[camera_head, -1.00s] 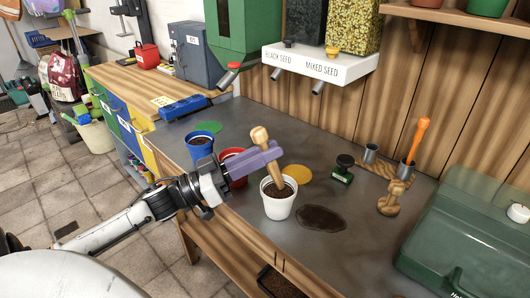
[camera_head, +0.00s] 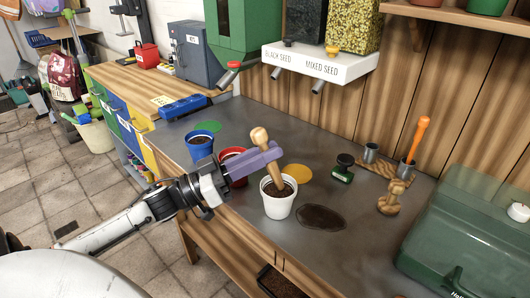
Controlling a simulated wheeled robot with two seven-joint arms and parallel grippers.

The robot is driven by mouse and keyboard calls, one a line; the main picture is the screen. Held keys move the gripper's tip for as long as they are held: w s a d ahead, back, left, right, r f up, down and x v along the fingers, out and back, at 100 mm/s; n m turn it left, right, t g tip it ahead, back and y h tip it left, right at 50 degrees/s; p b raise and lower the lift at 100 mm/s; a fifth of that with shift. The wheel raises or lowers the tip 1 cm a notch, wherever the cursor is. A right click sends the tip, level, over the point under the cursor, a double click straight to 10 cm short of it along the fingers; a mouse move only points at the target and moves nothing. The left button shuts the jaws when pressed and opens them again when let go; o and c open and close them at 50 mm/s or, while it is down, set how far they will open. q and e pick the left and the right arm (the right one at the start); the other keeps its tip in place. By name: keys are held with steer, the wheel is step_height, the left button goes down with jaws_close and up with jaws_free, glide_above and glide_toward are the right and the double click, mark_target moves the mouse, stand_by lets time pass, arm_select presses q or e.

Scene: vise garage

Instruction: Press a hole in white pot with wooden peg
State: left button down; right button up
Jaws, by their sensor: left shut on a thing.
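The white pot (camera_head: 278,205) stands upright on the grey bench, filled with dark soil (camera_head: 288,190). My left gripper (camera_head: 266,160), with purple fingers, is shut on the wooden peg (camera_head: 274,176). The peg is tilted, its rounded knob (camera_head: 259,136) above the fingers and leaning to the left. Its lower end reaches into the white pot at the soil; how deep it goes is hidden. My right gripper is out of view.
A blue pot (camera_head: 200,145) and a red pot (camera_head: 229,155) stand left of the white pot, the red one partly behind my gripper. A dark soil patch (camera_head: 321,217) lies to its right. A wooden stamp (camera_head: 392,198), a dark green stamper (camera_head: 343,168) and a green case (camera_head: 470,235) stand further right.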

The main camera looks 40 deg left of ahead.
mark_target(252, 134)
arm_select(q)
steer(key=shift+f, duration=0.5)
stand_by(0.7)
step_height(252, 134, up, 5)
steer(key=p, duration=0.5)
steer(key=shift+r, duration=0.15)
steer(key=shift+r+b, duration=0.15)
steer(key=shift+b, duration=0.15)
steer(key=shift+r, duration=0.75)
steer(key=shift+r, duration=3)
